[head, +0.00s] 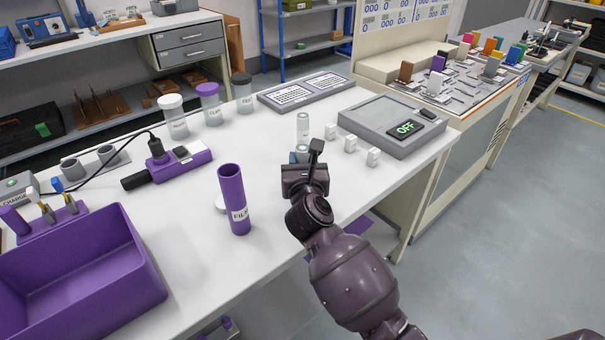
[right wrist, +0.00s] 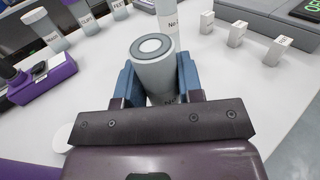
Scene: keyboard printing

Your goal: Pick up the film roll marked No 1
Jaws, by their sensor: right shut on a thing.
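My right gripper (head: 302,156) is shut on a pale grey film roll (right wrist: 154,68), which stands upright between the blue fingers in the right wrist view. The roll has a ringed round top. Its label is mostly hidden by the gripper, so I cannot read its number. In the head view this roll is largely hidden behind the gripper. A second pale roll (head: 303,126) stands upright just beyond; its label in the right wrist view (right wrist: 174,18) begins with "No", and the number is unclear. My left gripper is not in view.
A purple tube (head: 232,200) stands left of my right gripper. Small white blocks (head: 351,144) and a grey device reading OFF (head: 385,122) are on the right. A purple bin (head: 130,262), purple device (head: 180,163) and lidded canisters (head: 209,105) are on the left.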

